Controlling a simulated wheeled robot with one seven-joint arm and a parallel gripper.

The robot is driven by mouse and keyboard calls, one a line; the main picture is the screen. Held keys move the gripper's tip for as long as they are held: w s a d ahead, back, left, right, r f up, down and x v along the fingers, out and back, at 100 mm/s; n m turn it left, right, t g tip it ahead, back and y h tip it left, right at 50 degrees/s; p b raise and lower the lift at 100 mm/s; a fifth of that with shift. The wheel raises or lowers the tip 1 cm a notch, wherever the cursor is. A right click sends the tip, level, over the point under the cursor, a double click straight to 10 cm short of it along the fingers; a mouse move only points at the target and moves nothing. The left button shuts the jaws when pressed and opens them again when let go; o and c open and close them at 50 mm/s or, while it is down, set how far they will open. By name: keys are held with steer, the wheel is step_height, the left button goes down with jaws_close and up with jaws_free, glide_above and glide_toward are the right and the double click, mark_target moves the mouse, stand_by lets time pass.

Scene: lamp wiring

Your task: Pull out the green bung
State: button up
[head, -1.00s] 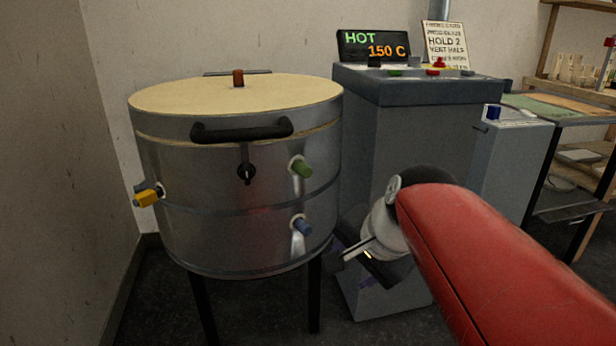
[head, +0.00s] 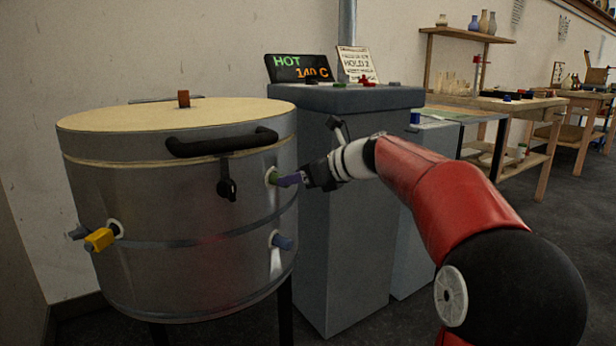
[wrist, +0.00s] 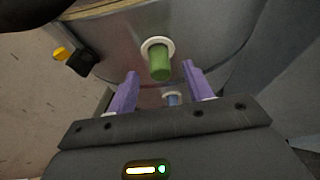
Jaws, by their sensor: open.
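The green bung (head: 271,176) sticks out of the side of the round metal kiln (head: 130,185), at its right. In the wrist view the green bung (wrist: 159,62) sits in a pale ring on the kiln wall. My gripper (head: 287,180) is at the bung, coming from the right, and one purple finger partly hides it in the head view. In the wrist view my gripper (wrist: 160,78) is open, with a purple finger on each side of the bung's outer end. A gap shows on both sides, so the fingers look apart from it.
A blue bung (head: 282,241) is below the green one. A yellow bung (head: 99,239) is at the kiln's left. A dark handle (head: 222,143) juts from the kiln's front. A grey cabinet (head: 345,210) with a display reading HOT 140 C (head: 298,68) stands close on the right.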

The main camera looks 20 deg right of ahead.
steer(key=shift+x, duration=1.8)
steer(key=shift+s, duration=0.1)
jaws_close()
steer(key=shift+s+d, duration=0.45)
steer(key=shift+s, duration=0.05)
steer(key=s+d+b, duration=0.1)
steer(key=s+d, duration=0.5)
steer(key=s, duration=0.1)
stand_by(0.9)
steer(key=shift+s+d, duration=0.15)
